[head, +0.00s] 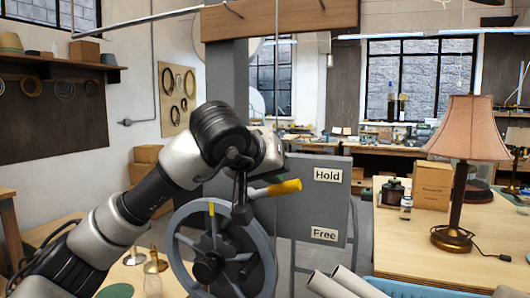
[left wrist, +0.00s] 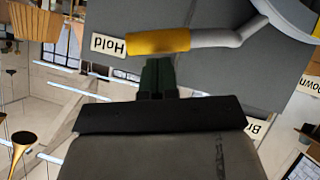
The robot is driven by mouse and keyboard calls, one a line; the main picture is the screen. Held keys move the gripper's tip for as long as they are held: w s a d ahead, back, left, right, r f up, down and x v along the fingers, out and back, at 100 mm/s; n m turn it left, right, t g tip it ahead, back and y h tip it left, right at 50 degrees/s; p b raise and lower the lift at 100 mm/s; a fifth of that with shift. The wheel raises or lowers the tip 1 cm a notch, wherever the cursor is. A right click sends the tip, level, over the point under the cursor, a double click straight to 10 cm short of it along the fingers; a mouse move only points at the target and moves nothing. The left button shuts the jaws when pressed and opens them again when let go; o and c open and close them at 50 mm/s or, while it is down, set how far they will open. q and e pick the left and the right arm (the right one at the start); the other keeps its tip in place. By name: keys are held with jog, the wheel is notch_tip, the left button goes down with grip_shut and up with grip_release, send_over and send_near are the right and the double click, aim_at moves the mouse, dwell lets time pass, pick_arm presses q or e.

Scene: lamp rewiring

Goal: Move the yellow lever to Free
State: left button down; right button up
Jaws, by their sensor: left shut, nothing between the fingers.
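The lever has a yellow grip (head: 278,188) on a grey shaft and points right, tilted slightly up. Its tip is beside the Hold label (head: 327,174), well above the Free label (head: 324,234). In the left wrist view the yellow grip (left wrist: 158,41) lies across the picture next to the upside-down Hold label (left wrist: 109,46). My left gripper (left wrist: 157,66) is shut and empty, its fingertips right at the edge of the grip. I cannot tell whether they touch it. In the head view its fingers are largely hidden behind the wrist. My right gripper is not in view.
A grey spoked wheel (head: 181,245) stands left of the lever, before a grey panel (head: 308,205). A lamp with a pink shade (head: 468,130) stands on the wooden table (head: 405,240) at right. Pale rolls (head: 338,283) and a blue crate (head: 400,288) are at the lower right.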

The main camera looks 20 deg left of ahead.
pick_arm(q)
jog(key=shift+d+f, duration=0.1)
jog(key=shift+f, duration=0.2)
jog(key=shift+d+f+m+y, duration=0.2)
jog(key=shift+f+m+y, duration=0.05)
jog(key=shift+m+y, duration=0.05)
dwell(0.3)
jog(key=shift+d+f+m+y, duration=0.4)
jog(key=shift+f+y, duration=0.1)
jog(key=shift+f, duration=0.2)
jog(key=shift+m+y, duration=0.5)
jog(key=shift+y, duration=0.1)
jog(key=shift+d+f+b, duration=0.25)
jog(key=shift+f+b, duration=0.75)
jog(key=shift+f, duration=0.3)
jog(key=shift+d+f+b, duration=0.25)
jog(key=shift+f+b, duration=0.75)
jog(key=shift+f, duration=0.3)
